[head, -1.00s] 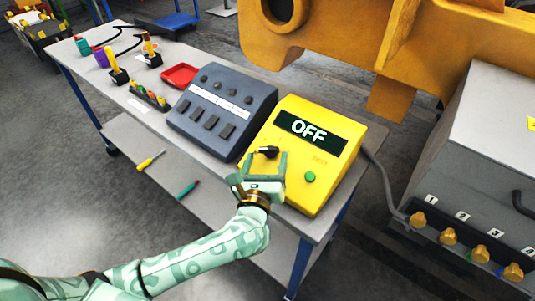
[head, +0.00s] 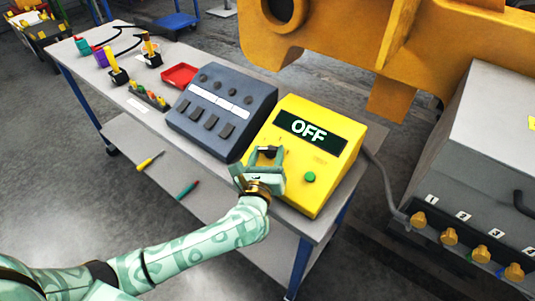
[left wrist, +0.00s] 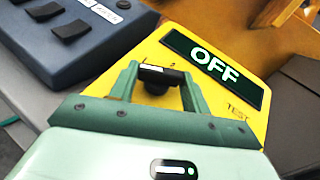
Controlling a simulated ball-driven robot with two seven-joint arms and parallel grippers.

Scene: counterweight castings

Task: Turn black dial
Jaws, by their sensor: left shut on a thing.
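The yellow box (head: 325,165) stands at the near right end of the bench, and its dark display (head: 308,132) reads OFF. The black dial is on its face, left of a green button (head: 309,177). In the head view my left gripper (head: 265,154) covers most of the dial. The left wrist view shows the black dial (left wrist: 155,85) between the two green fingers of my left gripper (left wrist: 160,80), with a pale stripe along its top. The gripper is shut on it. The numbers 1 and 2 are printed beyond the dial. My right gripper is not in view.
A grey-blue switch box (head: 222,112) stands close left of the yellow box. A red tray (head: 180,75) and joysticks stand farther along the bench. A grey cabinet (head: 480,150) with yellow knobs is at right. Screwdrivers lie on the lower shelf (head: 130,150).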

